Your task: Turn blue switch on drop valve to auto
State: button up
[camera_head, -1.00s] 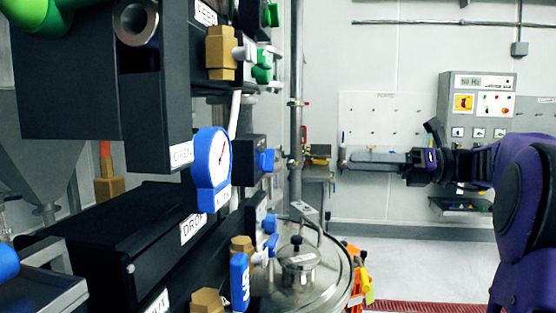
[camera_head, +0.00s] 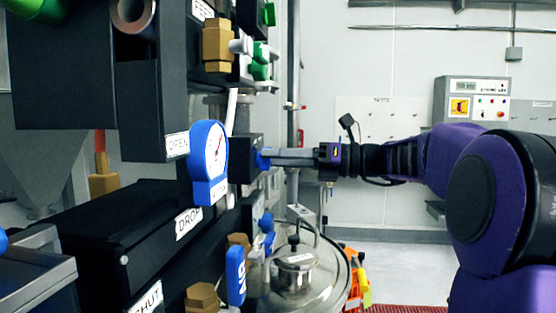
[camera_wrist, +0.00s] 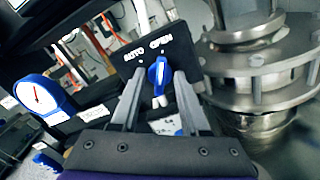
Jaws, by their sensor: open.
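The blue switch (camera_wrist: 158,72) sits on a black box (camera_wrist: 122,72) with white AUTO and OPEN labels, AUTO on the left. Its handle stands nearly upright in the wrist view and appears nearer to OPEN. My gripper (camera_wrist: 160,80) is open, with one grey finger on each side of the switch. I cannot tell whether either finger touches it. In the head view, the blue switch (camera_head: 262,160) shows at the box's right side, with my gripper (camera_head: 274,158) reaching it from the right.
A blue gauge (camera_head: 209,160) stands left of the switch box. Below are a DROP label (camera_head: 188,222), a blue-handled valve (camera_head: 236,272) and a round metal lid (camera_head: 318,278). A large metal flange (camera_wrist: 262,75) stands close to the right of my gripper in the wrist view.

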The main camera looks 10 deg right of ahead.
grip_shut()
